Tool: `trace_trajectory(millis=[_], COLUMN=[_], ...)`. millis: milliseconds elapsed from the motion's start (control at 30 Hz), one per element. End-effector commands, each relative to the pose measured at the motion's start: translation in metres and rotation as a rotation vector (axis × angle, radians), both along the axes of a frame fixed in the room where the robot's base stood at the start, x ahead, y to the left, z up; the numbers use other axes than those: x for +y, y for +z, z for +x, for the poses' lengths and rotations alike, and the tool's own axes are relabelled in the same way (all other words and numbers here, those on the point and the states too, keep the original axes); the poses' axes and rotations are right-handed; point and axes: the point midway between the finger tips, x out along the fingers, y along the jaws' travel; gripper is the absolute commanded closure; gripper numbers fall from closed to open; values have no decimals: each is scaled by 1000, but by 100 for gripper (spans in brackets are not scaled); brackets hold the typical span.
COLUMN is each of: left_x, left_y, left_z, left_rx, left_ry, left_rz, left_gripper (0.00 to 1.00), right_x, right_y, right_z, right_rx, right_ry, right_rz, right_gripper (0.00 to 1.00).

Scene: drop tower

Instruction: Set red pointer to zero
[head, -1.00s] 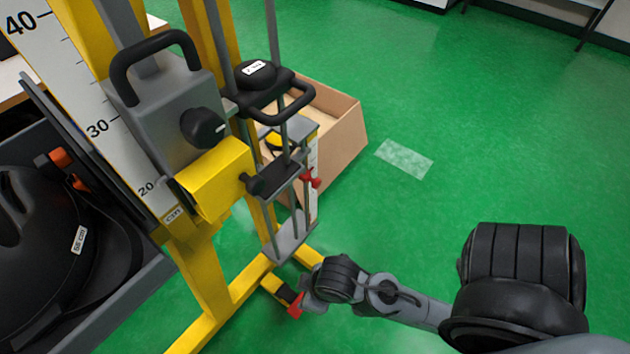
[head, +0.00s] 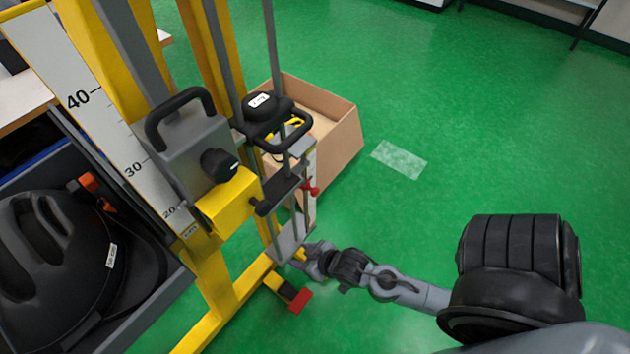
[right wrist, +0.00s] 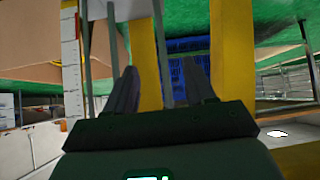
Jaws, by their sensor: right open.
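The red pointer (head: 312,187) is a small red piece on the narrow white scale (head: 311,205) at the right side of the drop tower, below the black-handled weight (head: 262,108). My right gripper (head: 302,256) is low beside the grey plate at the tower's base, below the pointer and apart from it. In the right wrist view the fingers (right wrist: 160,85) are spread with nothing held between them; grey rods and a yellow post stand beyond. The white scale (right wrist: 71,65) is left of the fingers there. My left gripper is not in view.
The yellow tower frame (head: 215,285) and grey carriage (head: 185,145) stand left of my gripper. A red-ended foot (head: 300,301) lies just below it. A cardboard box (head: 345,140) sits behind. A grey bin (head: 150,310) with a black helmet is left. Green floor at right is clear.

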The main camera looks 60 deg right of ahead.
Motion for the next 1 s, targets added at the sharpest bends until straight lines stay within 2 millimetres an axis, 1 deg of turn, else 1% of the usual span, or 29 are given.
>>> trace_trajectory(millis=[33, 100, 233, 300, 400, 500, 600, 700, 767, 867, 1000], left_x=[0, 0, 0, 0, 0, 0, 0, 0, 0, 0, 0], left_y=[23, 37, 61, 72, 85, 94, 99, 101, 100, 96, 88], left_z=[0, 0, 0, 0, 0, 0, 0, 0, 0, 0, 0], left_rx=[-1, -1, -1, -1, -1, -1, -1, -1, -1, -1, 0], left_ry=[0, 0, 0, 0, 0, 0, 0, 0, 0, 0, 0], left_rz=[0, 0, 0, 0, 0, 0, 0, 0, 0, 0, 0], left_gripper=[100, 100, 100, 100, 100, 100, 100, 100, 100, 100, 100], right_x=[-15, -35, -70, -85, -103, -114, -121, -124, -126, -128, -131], right_y=[14, 23, 43, 55, 72, 85, 94, 99, 100, 100, 99], right_z=[-1, -3, -14, -24, -39, -52, -62, -67, -66, -58, -39], right_rx=[-63, -166, -351, -440, -549, -634, -690, -723, -735, -743, -744], right_ry=[-27, -59, -93, -100, -98, -90, -79, -71, -68, -67, -65], right_rz=[-7, -15, -38, -53, -71, -85, -93, -99, -101, -102, -102], right_gripper=[46, 46, 46, 46, 46, 46, 46, 46, 46, 46, 46])
